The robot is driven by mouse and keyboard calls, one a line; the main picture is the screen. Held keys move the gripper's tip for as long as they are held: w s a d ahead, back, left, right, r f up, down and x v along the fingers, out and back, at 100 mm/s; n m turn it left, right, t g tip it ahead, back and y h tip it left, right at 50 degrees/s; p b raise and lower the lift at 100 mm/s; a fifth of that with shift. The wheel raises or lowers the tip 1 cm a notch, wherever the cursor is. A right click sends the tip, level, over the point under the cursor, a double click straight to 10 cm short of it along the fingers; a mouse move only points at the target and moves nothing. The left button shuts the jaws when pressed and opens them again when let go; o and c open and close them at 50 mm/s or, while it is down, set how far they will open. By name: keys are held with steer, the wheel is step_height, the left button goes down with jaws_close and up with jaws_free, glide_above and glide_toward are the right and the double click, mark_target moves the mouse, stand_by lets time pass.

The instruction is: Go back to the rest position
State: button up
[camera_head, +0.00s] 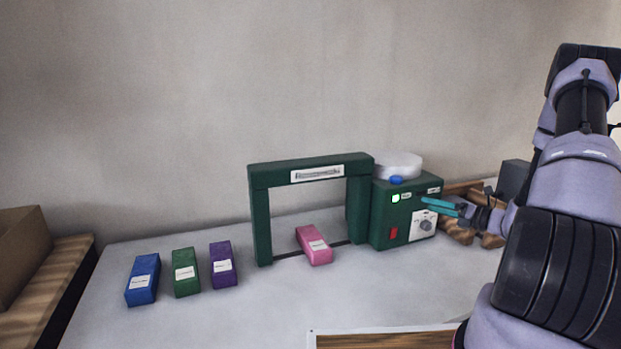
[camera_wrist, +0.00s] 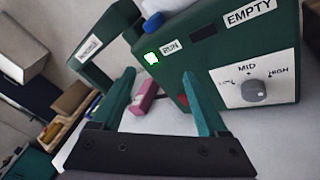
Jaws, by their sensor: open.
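My gripper (camera_head: 440,206) is in front of the green control box (camera_head: 385,230) at the right of the table. Its teal fingers are apart with nothing between them, and they also show in the wrist view (camera_wrist: 160,100). The box has a lit green light by the label RUN (camera_wrist: 170,46), a red switch (camera_head: 393,233), and a grey knob (camera_wrist: 254,90) on a white plate marked MID and HIGH. A label on it reads EMPTY (camera_wrist: 250,15). I cannot tell whether a finger touches the box.
A green arch (camera_head: 260,215) stands left of the box, with a pink block (camera_head: 314,245) under it. Blue (camera_head: 142,279), green (camera_head: 186,272) and purple (camera_head: 222,265) blocks stand at the left. A white round lid (camera_head: 398,163) tops the box. The table's front left is clear.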

steer(key=s+a+r+n+g+h, duration=0.1)
steer(key=s+a+r+n+g, duration=0.5)
steer(key=r+n, duration=0.25)
steer(key=s+a+r+n+g+h, duration=0.1)
steer(key=s+a+r+n+g, duration=0.4)
steer(key=a+r+n, duration=0.4)
steer(key=s+d+r+n+t+h, duration=0.1)
steer(key=s+r+n+t+h, duration=0.5)
steer(key=s+r+n, duration=0.7)
steer(key=s+r+h, duration=0.1)
steer(key=s+h, duration=0.1)
steer(key=s, duration=0.2)
steer(key=shift+d+h, duration=0.15)
steer(key=shift+h, duration=0.15)
steer(key=shift+r, duration=0.1)
